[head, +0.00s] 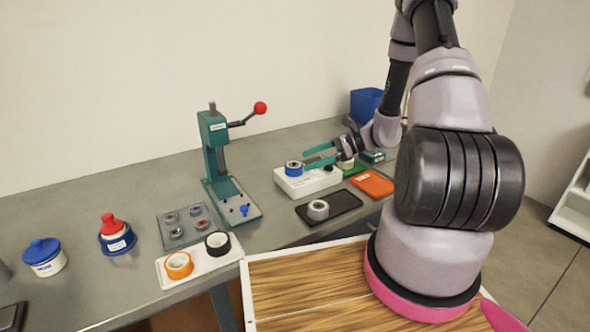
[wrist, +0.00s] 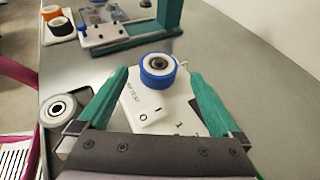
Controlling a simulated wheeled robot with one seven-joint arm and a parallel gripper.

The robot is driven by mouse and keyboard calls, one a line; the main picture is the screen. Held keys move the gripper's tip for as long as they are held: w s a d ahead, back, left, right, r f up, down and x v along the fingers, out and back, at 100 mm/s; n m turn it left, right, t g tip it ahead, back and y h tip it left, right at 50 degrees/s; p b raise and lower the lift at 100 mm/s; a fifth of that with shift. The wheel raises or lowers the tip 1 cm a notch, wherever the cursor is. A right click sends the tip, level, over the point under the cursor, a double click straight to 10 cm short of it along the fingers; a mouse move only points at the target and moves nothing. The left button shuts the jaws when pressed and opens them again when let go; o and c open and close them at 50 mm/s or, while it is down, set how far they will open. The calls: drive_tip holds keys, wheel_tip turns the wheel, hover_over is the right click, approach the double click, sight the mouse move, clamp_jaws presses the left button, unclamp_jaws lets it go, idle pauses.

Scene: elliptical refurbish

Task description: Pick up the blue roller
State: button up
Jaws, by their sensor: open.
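The blue roller (head: 293,168) has a blue rim and a grey hub and sits on the left end of a white box-like device (head: 302,186). In the wrist view the blue roller (wrist: 158,70) lies ahead, between the lines of the two green fingers and just beyond their tips. My gripper (head: 318,155) is open and empty, coming in from the right at about the roller's height. In the wrist view my gripper (wrist: 158,80) has its fingers spread on both sides of the white device (wrist: 150,108). I cannot tell whether either finger touches the roller.
A grey roller (head: 318,209) lies on a black tray (head: 345,203) in front of the device. A green press (head: 218,150) with a red-knobbed lever stands to the left. Orange (head: 178,265) and black (head: 217,243) rollers sit on a white tray. An orange pad (head: 373,183) lies at right.

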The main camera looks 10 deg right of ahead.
sight(296, 165)
drive_tip(key=x, duration=0.6)
drive_tip(key=shift+a+f, duration=0.15)
drive_tip(key=shift+f, duration=0.1)
clamp_jaws()
drive_tip(key=shift+r, duration=0.15)
